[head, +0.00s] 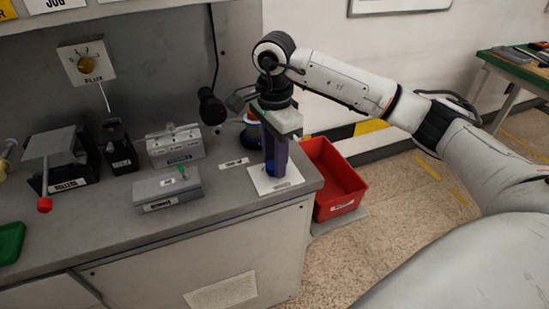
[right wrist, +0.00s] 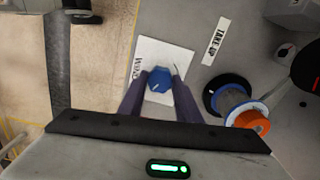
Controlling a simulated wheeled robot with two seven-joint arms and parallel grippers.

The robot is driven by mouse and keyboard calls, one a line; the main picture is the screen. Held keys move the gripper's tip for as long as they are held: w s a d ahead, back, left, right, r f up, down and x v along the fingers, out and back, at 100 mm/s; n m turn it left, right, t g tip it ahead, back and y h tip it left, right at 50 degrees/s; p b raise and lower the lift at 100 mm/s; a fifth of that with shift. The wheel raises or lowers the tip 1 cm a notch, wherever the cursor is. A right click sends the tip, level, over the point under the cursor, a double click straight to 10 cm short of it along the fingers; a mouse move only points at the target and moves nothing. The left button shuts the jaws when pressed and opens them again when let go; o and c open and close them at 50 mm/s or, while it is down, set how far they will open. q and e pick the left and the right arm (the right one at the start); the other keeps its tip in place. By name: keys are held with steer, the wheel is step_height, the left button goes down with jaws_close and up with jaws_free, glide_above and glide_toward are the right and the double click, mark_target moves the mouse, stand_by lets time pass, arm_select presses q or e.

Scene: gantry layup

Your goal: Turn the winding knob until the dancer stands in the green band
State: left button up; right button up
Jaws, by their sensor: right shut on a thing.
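The blue winding knob (right wrist: 158,80) stands on a white plate (right wrist: 172,55) with partly hidden lettering. In the head view the knob (head: 270,169) shows low at the front right corner of the bench, partly covered by the purple fingers. My right gripper (head: 277,166) points straight down over the plate, shut on the knob with one finger on each side of it. A white pointer mark shows on top of the knob in the right wrist view. I cannot make out the dancer or a green band in either view. My left gripper is not in view.
A spool (right wrist: 235,102) with an orange end stands close beside the plate, near a TAKE UP label (right wrist: 213,38). A red bin (head: 340,185) is below the bench's right end. Grey boxes (head: 166,190) and a FLUX dial (head: 87,63) are further left.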

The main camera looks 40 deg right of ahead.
steer(key=shift+m, duration=0.5)
steer(key=o, duration=1.1)
steer(key=shift+c, duration=0.2)
steer(key=shift+r, duration=0.1)
step_height(320, 180, up, 10)
steer(key=shift+r, duration=0.1)
